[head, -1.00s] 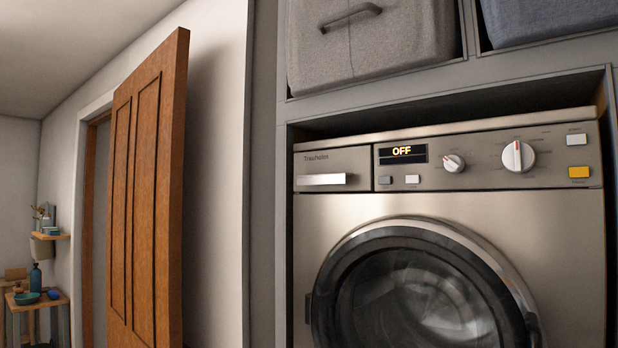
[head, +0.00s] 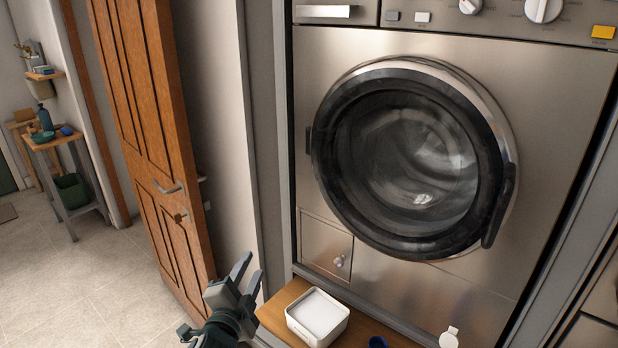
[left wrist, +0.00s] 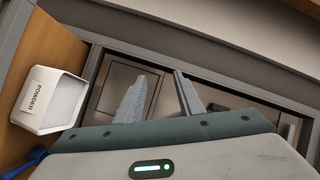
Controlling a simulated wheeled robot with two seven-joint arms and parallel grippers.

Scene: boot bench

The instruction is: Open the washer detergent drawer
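The washer (head: 300,120) stands in a grey surround, with its round door shut. The detergent drawer (head: 364,13) is at the washer's top left, cut off by the top edge of the head view. Its silver handle (head: 322,11) shows, and its front looks flush and closed. My left gripper (head: 249,272) is low and left of the washer, well below the drawer, fingers pointing up. In the left wrist view the left gripper (left wrist: 165,85) is open, with an empty gap between its fingers. My right gripper is not in view.
A white box (head: 318,318), labelled POWDER in the left wrist view (left wrist: 45,100), stands on a wooden shelf (head: 270,312) close to my left gripper. A white scoop-like item (head: 449,338) and a blue item (head: 377,342) are further right. A wooden door (head: 150,130) stands at left.

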